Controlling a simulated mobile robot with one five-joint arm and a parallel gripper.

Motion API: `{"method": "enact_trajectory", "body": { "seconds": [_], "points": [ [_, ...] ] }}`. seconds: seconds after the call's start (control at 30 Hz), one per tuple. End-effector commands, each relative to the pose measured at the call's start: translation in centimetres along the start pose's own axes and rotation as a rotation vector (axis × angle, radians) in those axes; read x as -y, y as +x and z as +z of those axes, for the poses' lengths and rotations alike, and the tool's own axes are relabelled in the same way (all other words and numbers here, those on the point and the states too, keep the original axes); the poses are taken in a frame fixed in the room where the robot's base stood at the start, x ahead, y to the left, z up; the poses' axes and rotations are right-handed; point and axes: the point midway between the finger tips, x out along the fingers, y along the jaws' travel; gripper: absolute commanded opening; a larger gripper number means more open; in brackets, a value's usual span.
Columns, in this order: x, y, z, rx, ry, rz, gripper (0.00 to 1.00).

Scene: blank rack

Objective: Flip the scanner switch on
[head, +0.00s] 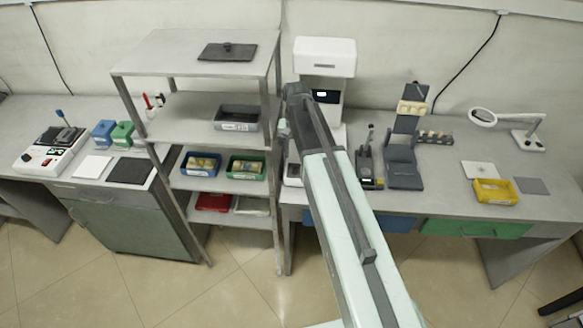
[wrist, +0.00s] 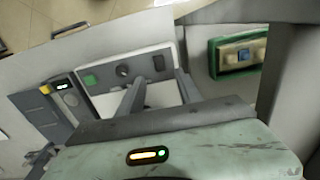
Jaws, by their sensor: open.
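The white scanner (head: 325,60) stands on the bench against the wall, with a white head and a small lit display. My arm hides part of its lower body. The switch's position is too small to read.
A grey shelf rack (head: 150,62) stands just left of the scanner. It holds a blue bin (head: 201,174) and a green bin (head: 245,177), the green one also close by in the wrist view (wrist: 216,72). Small instruments and a yellow tray (head: 495,199) stand on the bench to the right.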

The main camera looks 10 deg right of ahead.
Motion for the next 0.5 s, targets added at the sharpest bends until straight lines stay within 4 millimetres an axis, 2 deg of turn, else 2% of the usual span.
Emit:
{"method": "enact_trajectory", "body": {
  "seconds": [0.03,0.3,0.4,0.5],
  "points": [
    [0.0,1.1,0.0,0.000,-0.001,0.000,0.42],
    [0.1,5.8,0.0,0.000,-0.002,0.000,0.42],
    [0.1,7.0,0.1,0.000,-0.002,0.000,0.42],
    [0.1,7.3,0.1,0.000,-0.003,0.000,0.42]
  ]
}}
